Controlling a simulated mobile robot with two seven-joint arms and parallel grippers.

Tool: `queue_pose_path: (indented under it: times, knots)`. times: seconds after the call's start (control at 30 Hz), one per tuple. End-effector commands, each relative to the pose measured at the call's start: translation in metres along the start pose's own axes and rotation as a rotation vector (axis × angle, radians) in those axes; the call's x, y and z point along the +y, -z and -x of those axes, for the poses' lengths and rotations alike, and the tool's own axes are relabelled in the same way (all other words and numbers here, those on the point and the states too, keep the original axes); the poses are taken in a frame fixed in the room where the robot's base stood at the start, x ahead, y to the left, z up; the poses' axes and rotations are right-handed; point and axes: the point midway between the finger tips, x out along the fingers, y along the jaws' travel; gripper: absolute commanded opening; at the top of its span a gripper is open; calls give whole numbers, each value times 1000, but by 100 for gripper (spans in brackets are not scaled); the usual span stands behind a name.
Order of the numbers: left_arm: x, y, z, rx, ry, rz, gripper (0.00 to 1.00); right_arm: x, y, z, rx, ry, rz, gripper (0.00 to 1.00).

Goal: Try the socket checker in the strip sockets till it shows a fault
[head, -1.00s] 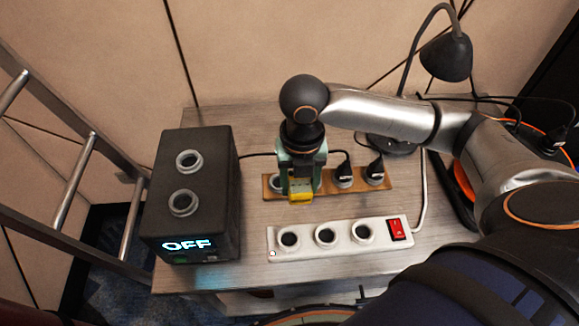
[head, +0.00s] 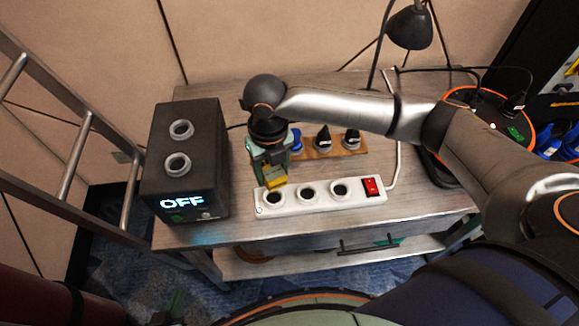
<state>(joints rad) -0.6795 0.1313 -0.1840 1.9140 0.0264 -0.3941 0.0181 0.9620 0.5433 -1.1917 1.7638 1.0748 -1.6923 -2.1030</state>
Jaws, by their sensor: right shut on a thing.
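The yellow socket checker (head: 276,179) is in my right gripper (head: 271,164), whose fingers are shut on it. It is over the back edge of the white strip (head: 322,203), just behind the leftmost socket (head: 274,198). I cannot tell whether it touches the strip. No fault reading can be made out on it. The strip's middle socket (head: 308,192) and right socket (head: 340,187) are empty, and a red switch (head: 372,186) sits at its right end. My left gripper is not in view.
A black box (head: 187,155) with two sockets and a lit "OFF" display stands left of the gripper. Behind the strip, a wooden board (head: 342,153) holds plugs. A lamp (head: 410,28) stands at the back. A round orange-rimmed device (head: 488,110) is to the right. A ladder (head: 70,150) stands left.

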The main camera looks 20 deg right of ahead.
Motion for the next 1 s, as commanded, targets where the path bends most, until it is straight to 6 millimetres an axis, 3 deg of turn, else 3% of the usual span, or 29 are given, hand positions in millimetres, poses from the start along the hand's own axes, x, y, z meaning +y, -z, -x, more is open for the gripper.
queue_pose_path:
  times: [0.27,0.77,1.0]
  knots:
    - [0,-6,-5,0,0,0,0,2,-4,-8,-4,4,21,0]
    - [-3,-40,-37,0,0,0,0,2,-3,-46,-4,4,19,0]
    - [-3,-42,-38,-1,0,0,0,2,-3,-60,-3,3,18,0]
